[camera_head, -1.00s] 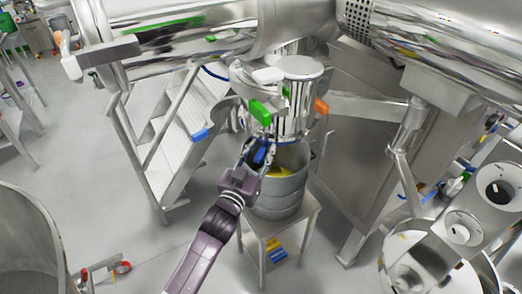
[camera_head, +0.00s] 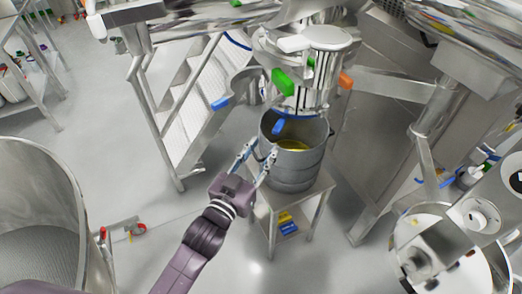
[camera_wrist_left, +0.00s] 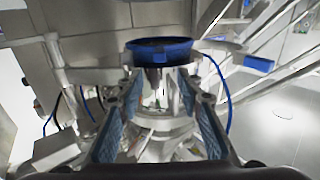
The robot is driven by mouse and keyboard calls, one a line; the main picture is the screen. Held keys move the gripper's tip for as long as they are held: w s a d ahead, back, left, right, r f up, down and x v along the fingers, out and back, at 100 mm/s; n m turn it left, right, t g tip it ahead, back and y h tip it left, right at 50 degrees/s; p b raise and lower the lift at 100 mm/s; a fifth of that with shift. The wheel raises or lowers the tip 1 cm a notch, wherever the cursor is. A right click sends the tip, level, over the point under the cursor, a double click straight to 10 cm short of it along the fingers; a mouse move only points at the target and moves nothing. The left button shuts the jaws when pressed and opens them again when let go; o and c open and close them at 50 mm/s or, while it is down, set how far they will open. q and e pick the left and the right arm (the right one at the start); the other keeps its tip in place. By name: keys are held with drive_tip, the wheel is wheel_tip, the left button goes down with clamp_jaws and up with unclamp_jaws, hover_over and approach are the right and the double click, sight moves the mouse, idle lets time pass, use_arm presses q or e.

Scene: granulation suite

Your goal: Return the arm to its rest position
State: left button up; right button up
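My left gripper (camera_head: 257,156) is open and empty, with its two fingers spread in front of the grey drum (camera_head: 296,172). In the left wrist view, the fingers (camera_wrist_left: 160,108) stand wide apart with nothing between them. My purple left arm reaches in from the bottom of the head view. A blue handle (camera_head: 279,126) hangs under the steel outlet, over the drum's mouth, clear of the fingers. A round blue part (camera_wrist_left: 160,46) shows beyond the fingertips in the wrist view. My right gripper is not in view.
The drum stands on a small steel table (camera_head: 319,190). Metal stairs (camera_head: 200,95) are behind to the left. A large steel vessel (camera_head: 45,205) is at lower left. Steel machinery (camera_head: 430,120) fills the right. Grey floor (camera_head: 110,110) is clear between the vessel and stairs.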

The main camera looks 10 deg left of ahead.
use_arm(q)
drive_tip(key=shift+s, duration=0.15)
drive_tip(key=shift+f, duration=0.1)
idle(0.3)
drive_tip(key=s+a+f+g+y, duration=0.1)
drive_tip(key=s+a+f+g, duration=0.25)
drive_tip(key=f, duration=0.95)
drive_tip(key=s+a+f+g+y+b, duration=0.15)
drive_tip(key=s+f, duration=0.25)
drive_tip(key=f, duration=0.9)
drive_tip(key=s+a+f+g+y, duration=0.1)
drive_tip(key=s+a+f+g, duration=0.25)
drive_tip(key=f, duration=1.05)
drive_tip(key=s+a+f+g, duration=0.2)
drive_tip(key=s+f, duration=0.5)
drive_tip(key=s, duration=0.4)
drive_tip(key=s+a+f+n+g+y, duration=0.1)
drive_tip(key=s+a+f+g, duration=0.2)
drive_tip(key=s+f, duration=0.4)
drive_tip(key=s+a+f+g+y+b, duration=0.1)
drive_tip(key=s+f, duration=0.6)
drive_tip(key=s, duration=1)
drive_tip(key=a+g, duration=0.1)
drive_tip(key=a, duration=0.1)
drive_tip(key=shift+a, duration=0.4)
drive_tip(key=shift+g, duration=0.25)
drive_tip(key=shift+c, duration=0.6)
